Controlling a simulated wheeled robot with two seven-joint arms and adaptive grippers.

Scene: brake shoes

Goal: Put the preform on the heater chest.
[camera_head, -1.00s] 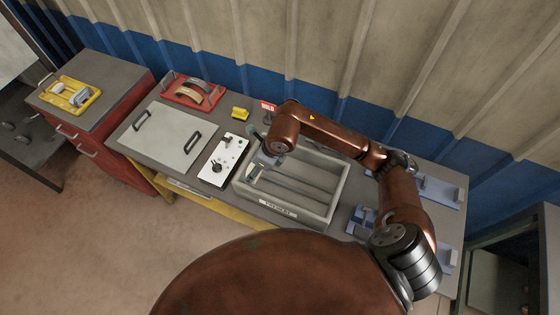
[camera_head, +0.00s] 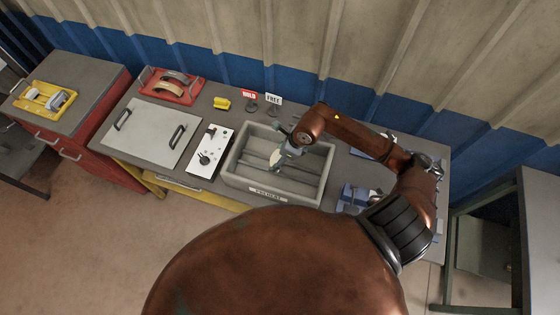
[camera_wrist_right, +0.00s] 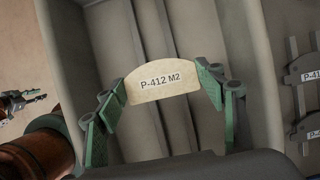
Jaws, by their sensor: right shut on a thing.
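The preform (camera_wrist_right: 161,84) is a pale, arched piece marked "P-412 M2". My right gripper (camera_head: 278,161) is shut on it; in the right wrist view, green-padded fingers press on both its ends. The preform's pale edge also shows in the head view (camera_head: 274,159). It is above the open grey chest (camera_head: 230,168), whose front label seems to read "PREHEAT"; I take this as the heater chest. The chest's ribbed inside is below; I cannot tell the height. Part of what looks like my left gripper (camera_wrist_right: 20,101) shows at the left of the right wrist view, its jaws unclear.
A flat grey lid (camera_head: 152,138) with two handles lies left of a white control panel (camera_head: 210,150). A red rack (camera_head: 171,86) holds curved shoes. Red "HOLD" and white "FREE" (camera_head: 273,98) signs stand behind the chest. Blue fixtures (camera_head: 357,198) are to its right.

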